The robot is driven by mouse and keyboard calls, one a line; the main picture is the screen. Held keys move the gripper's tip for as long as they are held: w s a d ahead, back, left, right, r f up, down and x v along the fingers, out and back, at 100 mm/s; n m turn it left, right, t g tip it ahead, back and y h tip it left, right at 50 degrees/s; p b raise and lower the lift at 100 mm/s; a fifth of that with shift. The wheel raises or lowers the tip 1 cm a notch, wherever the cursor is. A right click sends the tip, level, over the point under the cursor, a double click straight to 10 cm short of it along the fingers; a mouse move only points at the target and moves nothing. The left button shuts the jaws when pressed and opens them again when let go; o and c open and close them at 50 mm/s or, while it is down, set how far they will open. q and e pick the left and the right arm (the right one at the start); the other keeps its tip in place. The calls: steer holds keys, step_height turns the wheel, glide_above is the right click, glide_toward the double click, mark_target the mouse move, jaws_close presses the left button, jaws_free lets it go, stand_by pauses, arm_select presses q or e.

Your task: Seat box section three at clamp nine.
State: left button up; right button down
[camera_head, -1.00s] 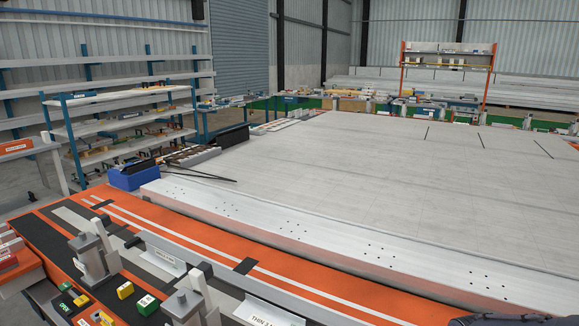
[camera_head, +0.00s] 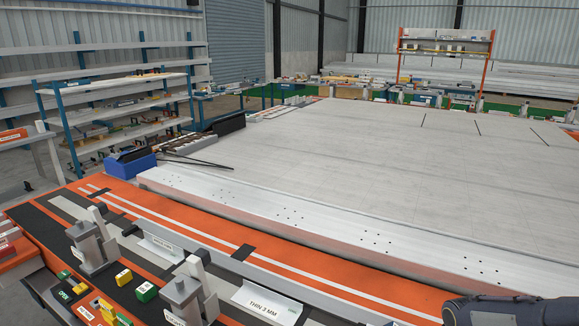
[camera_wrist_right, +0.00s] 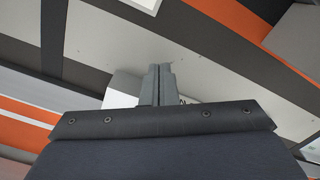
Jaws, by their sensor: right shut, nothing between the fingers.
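In the head view a long pale metal section (camera_head: 330,232) with small groups of holes lies along the near edge of the big panel table; I cannot tell which numbered section it is. Two grey clamps stand on the orange and black near rail, one at the left (camera_head: 92,243) and one nearer the middle (camera_head: 186,292). I cannot read a clamp number. My right gripper (camera_wrist_right: 157,72) is shut and empty in the right wrist view, over a grey strip. Part of my right arm shows at the head view's lower right. My left gripper is not in view.
Angled label plates, one reading "THIN 3 MM" (camera_head: 267,302), stand beside the clamps. Small green and yellow blocks (camera_head: 146,291) lie at the front left. A blue box (camera_head: 131,172) sits at the table's left corner. The pale panel top (camera_head: 400,160) is largely clear.

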steer(key=shift+w+d, duration=0.4)
steer(key=shift+w, duration=0.3)
steer(key=shift+w+d, duration=0.35)
steer(key=shift+w, duration=0.3)
stand_by(0.4)
steer(key=shift+s+a, duration=0.2)
steer(key=shift+s, duration=0.1)
steer(key=shift+s+a, duration=0.3)
steer(key=shift+s, duration=0.25)
step_height(320, 180, up, 8)
steer(key=p, duration=0.5)
stand_by(0.4)
